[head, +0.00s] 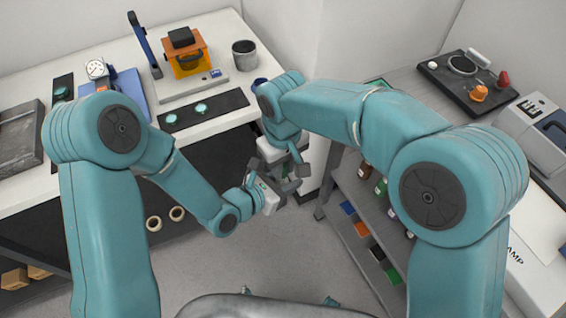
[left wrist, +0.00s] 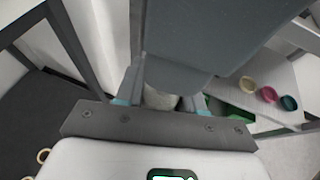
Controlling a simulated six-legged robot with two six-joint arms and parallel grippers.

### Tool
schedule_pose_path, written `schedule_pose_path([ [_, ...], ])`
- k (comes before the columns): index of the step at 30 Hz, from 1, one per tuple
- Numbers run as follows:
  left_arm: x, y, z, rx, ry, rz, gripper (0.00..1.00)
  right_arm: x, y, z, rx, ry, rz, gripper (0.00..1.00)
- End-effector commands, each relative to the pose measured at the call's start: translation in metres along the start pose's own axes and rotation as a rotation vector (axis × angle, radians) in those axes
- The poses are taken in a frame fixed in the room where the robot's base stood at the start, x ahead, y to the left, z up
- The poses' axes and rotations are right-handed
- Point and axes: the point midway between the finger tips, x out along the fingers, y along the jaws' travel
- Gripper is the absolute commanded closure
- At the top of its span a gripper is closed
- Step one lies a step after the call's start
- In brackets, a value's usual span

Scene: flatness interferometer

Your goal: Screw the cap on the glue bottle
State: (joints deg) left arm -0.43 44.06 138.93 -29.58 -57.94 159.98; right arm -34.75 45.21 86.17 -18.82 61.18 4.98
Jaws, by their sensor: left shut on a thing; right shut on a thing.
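My left gripper (head: 288,186) and my right gripper (head: 279,167) meet in mid-air between the bench and the shelf rack in the head view. In the left wrist view, my left gripper is shut on a pale rounded thing (left wrist: 160,98), seemingly the glue bottle, of which only a small part shows. My right gripper (left wrist: 185,72) hangs close over it as a large grey shape. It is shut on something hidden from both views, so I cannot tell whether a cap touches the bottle.
A white bench (head: 215,122) with instruments stands at the left. A grey rack (head: 345,190) at the right holds several small bottles and coloured blocks. A grey case (head: 535,128) sits beyond it. The floor (head: 245,262) below the grippers looks clear.

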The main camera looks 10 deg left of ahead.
Motion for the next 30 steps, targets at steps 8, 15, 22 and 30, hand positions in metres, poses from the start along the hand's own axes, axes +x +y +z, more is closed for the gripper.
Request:
schedule_pose_path([
  [8,0.001,0.000,0.007,0.015,-0.019,-0.002,1.00,0.007,-0.002,0.003,-0.007,-0.015,0.001,1.00],
  [15,0.001,0.000,0.008,0.018,-0.022,-0.002,1.00,0.004,-0.002,0.003,-0.010,-0.020,0.002,1.00],
  [22,0.001,0.000,0.007,0.017,-0.019,-0.002,1.00,-0.002,-0.005,0.003,-0.013,-0.030,0.000,1.00],
  [30,0.001,0.000,0.005,0.013,-0.012,-0.002,1.00,-0.003,-0.007,0.003,-0.014,-0.028,-0.003,1.00],
])
